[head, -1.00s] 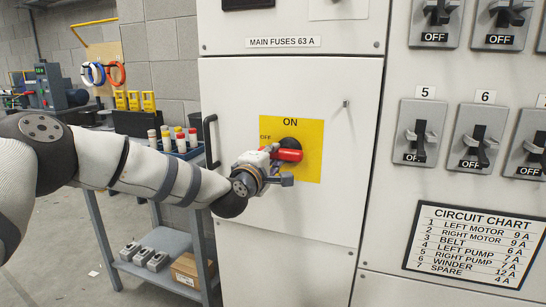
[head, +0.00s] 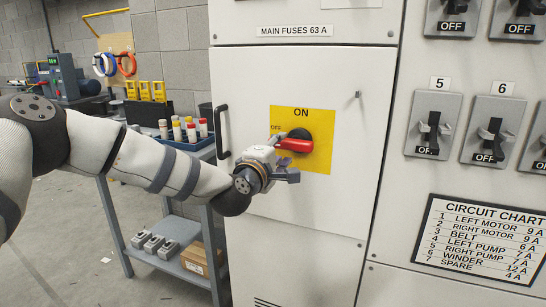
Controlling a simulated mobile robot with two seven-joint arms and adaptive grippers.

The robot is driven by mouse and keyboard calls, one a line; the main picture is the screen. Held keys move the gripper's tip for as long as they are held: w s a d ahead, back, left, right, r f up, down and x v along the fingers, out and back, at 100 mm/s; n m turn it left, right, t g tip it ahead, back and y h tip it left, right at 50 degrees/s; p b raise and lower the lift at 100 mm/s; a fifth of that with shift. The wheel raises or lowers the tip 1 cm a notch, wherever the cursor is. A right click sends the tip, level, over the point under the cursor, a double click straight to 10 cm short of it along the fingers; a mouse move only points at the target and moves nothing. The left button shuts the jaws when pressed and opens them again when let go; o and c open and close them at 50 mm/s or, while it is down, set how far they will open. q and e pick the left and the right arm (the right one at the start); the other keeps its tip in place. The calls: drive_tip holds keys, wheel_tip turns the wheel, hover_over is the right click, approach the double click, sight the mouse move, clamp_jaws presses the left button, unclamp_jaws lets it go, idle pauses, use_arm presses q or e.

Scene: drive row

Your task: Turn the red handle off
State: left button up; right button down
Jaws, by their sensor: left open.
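The red handle (head: 296,146) sits on a black round hub on a yellow plate (head: 318,158) on the grey cabinet door. ON is printed above the hub and OFF at its left. The red grip lies roughly level, its end toward the left, near the OFF side. My left gripper (head: 283,157) is open at the lower left of the handle. One finger shows near the OFF word, the other below the red grip. I cannot tell whether either finger touches the handle. My right gripper is not in view.
A black door pull (head: 222,132) stands out left of my left gripper. A small knob (head: 358,94) is on the door's right. Breaker levers (head: 434,125) and a circuit chart (head: 481,240) are at right. A shelf cart (head: 115,228) stands behind my left arm.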

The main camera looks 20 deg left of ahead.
use_arm(q)
drive_tip(key=s, duration=0.9)
drive_tip(key=shift+a, duration=0.15)
drive_tip(key=shift+s, duration=0.1)
